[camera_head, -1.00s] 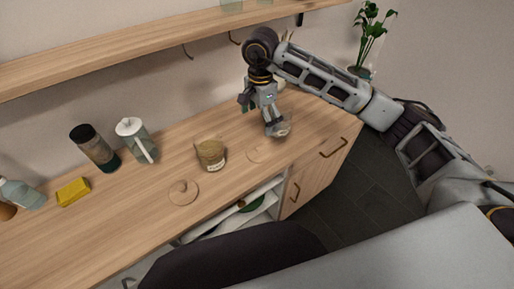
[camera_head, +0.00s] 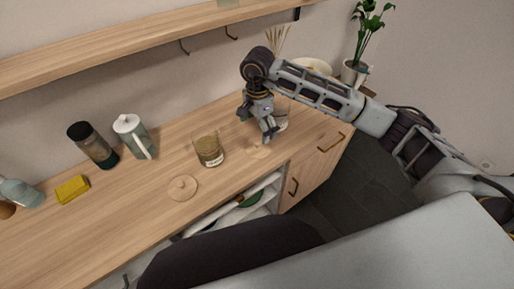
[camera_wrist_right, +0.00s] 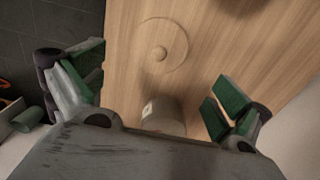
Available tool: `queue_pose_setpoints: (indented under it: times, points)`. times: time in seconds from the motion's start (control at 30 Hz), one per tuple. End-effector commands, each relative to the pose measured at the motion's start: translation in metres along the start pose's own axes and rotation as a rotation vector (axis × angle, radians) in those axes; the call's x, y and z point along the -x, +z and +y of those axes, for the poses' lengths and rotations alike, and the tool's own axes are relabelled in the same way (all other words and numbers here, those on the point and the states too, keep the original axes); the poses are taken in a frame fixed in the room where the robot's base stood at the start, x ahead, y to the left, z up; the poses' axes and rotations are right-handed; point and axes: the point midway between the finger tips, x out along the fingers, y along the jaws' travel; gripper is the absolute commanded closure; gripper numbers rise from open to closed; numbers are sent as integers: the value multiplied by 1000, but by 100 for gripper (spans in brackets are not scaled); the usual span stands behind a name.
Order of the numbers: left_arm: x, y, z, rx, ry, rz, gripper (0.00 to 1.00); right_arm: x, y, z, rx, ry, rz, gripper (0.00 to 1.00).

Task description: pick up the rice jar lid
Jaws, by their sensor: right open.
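Two round wooden lids with knobs lie flat on the counter. One lid (camera_head: 258,151) is just in front of my right gripper (camera_head: 268,139); a lid also shows in the right wrist view (camera_wrist_right: 163,53), ahead of and between the spread fingers (camera_wrist_right: 158,96). The other lid (camera_head: 183,188) lies further left, in front of an open labelled jar (camera_head: 208,150) with tan contents. A clear jar (camera_head: 282,116) stands behind my right gripper, partly hidden. I cannot read which jar holds rice. My right gripper is open and empty, above the counter. My left gripper is out of view.
The wooden counter (camera_head: 110,215) also holds a yellow block (camera_head: 72,189), a dark tumbler (camera_head: 92,146), a white-lidded pitcher (camera_head: 134,136) and a bottle (camera_head: 20,193) at the left. A wall shelf (camera_head: 120,42) runs above. A plant (camera_head: 368,35) stands at the back right.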

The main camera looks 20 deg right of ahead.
Motion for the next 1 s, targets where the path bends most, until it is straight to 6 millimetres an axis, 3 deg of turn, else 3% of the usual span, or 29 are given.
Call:
queue_pose_setpoints:
  times: [0.23,0.73,1.0]
  points:
    - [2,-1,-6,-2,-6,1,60,-25,0,0,1,1,0,0]
    - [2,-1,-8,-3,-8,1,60,-30,1,0,1,1,0,0]
    - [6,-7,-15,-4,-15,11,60,-47,4,3,0,3,-2,0]
